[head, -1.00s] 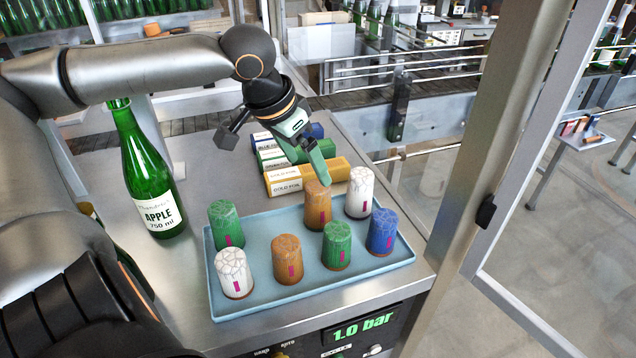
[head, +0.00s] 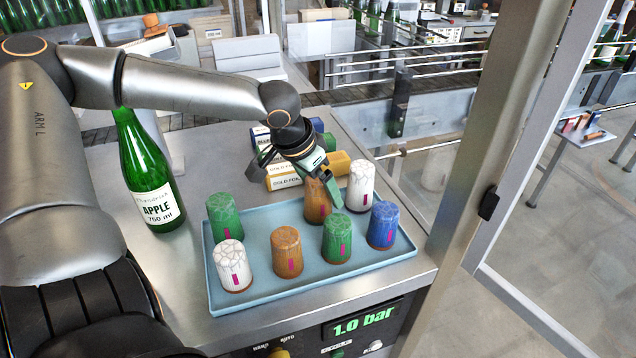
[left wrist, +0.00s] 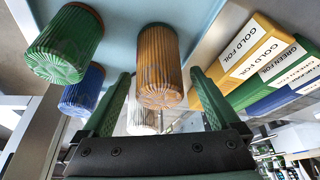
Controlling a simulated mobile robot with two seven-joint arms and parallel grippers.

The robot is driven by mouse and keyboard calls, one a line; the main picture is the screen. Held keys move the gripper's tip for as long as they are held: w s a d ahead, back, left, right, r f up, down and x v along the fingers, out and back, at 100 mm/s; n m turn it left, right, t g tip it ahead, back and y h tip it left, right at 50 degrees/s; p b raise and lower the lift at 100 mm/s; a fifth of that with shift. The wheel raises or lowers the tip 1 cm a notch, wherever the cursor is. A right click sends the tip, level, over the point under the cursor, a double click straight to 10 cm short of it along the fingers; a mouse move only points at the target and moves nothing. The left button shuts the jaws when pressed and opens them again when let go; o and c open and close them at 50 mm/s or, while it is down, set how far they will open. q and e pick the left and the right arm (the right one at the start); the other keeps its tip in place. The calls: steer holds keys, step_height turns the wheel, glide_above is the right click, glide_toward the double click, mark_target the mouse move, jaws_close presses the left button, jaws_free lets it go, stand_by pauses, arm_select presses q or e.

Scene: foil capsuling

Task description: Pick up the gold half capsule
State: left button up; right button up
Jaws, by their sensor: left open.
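Two gold-brown capsules stand on the blue tray (head: 270,222). The rear one (head: 316,208) is partly hidden by my left gripper (head: 322,184), and the front one (head: 287,252) stands clear. My left gripper is open, pointing down at the rear capsule from above and behind. In the left wrist view a gold capsule (left wrist: 160,62) shows between the two green fingers, with gaps visible on both sides. I cannot tell a half capsule from a full one by height. My right gripper is not in view.
White (head: 361,186), blue (head: 383,225) and green (head: 337,237) capsules stand close to the right. Another green (head: 224,217) and white (head: 233,265) stand left. Foil boxes (head: 284,177) lie behind the tray. A green bottle (head: 148,180) stands left.

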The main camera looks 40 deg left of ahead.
arm_select(q)
steer(key=shift+x, duration=1)
steer(key=shift+c, duration=0.2)
steer(key=c, duration=0.8)
